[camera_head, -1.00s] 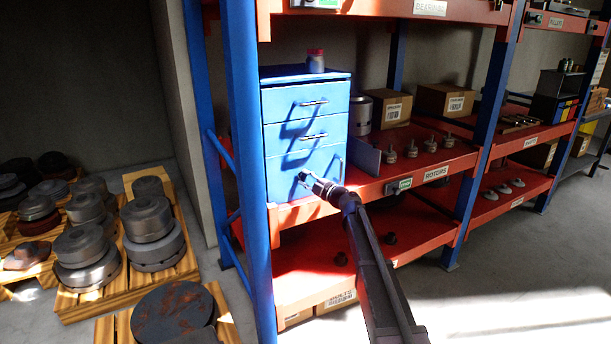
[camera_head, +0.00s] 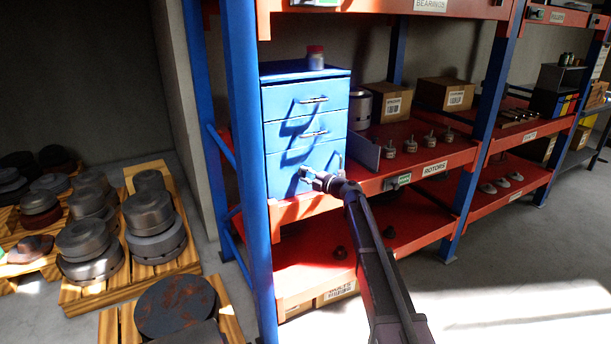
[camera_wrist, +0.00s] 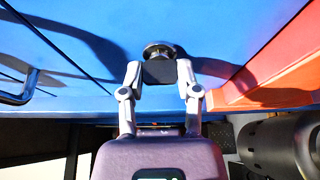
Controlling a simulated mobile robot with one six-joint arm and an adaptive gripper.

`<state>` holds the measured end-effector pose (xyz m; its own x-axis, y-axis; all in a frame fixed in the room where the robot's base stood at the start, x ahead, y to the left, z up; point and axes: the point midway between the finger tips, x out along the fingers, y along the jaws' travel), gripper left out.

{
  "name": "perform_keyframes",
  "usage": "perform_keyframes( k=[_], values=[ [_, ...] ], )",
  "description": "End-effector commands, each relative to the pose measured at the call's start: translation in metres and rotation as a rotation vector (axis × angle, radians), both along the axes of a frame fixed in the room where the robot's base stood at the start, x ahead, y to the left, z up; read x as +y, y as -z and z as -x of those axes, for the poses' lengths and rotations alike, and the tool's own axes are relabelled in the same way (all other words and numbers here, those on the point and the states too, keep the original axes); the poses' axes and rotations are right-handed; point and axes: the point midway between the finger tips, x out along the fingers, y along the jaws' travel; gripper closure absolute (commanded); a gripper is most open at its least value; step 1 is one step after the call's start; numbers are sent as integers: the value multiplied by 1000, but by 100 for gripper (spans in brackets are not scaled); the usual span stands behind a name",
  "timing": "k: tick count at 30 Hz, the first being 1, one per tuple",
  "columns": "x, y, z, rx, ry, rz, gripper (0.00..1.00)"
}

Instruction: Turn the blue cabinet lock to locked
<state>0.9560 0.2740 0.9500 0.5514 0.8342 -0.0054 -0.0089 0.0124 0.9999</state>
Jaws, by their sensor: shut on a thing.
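The blue cabinet (camera_head: 284,168) stands on the red rack shelf, with two drawers above a lower door. Its blue front also fills the top of the wrist view (camera_wrist: 110,65). The cabinet lock (camera_wrist: 158,49) is a round metal piece with a dark knob on that front. My gripper (camera_head: 306,174) is at the lower part of the cabinet front. In the wrist view my gripper (camera_wrist: 160,75) has a finger on each side of the dark knob and is shut on it. The knob hides part of the lock face, and I cannot read its marking.
The rack's blue post (camera_head: 249,150) rises close to the cabinet's left side. The orange shelf edge (camera_head: 430,172) runs below and to the right. Small rotors (camera_head: 410,145) stand farther right.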

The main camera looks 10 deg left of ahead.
Motion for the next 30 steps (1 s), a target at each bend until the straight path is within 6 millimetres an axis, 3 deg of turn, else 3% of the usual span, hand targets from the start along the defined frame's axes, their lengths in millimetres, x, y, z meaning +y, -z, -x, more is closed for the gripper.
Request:
perform_keyframes(
  k=[2,3,6,21,30],
  values=[
    [0,0,0,-1,2,1,100],
    [0,0,0,-1,1,1,48],
    [0,0,0,-1,1,1,23],
    [-2,0,2,0,0,0,23],
    [-26,0,19,0,1,0,23]
  ],
)
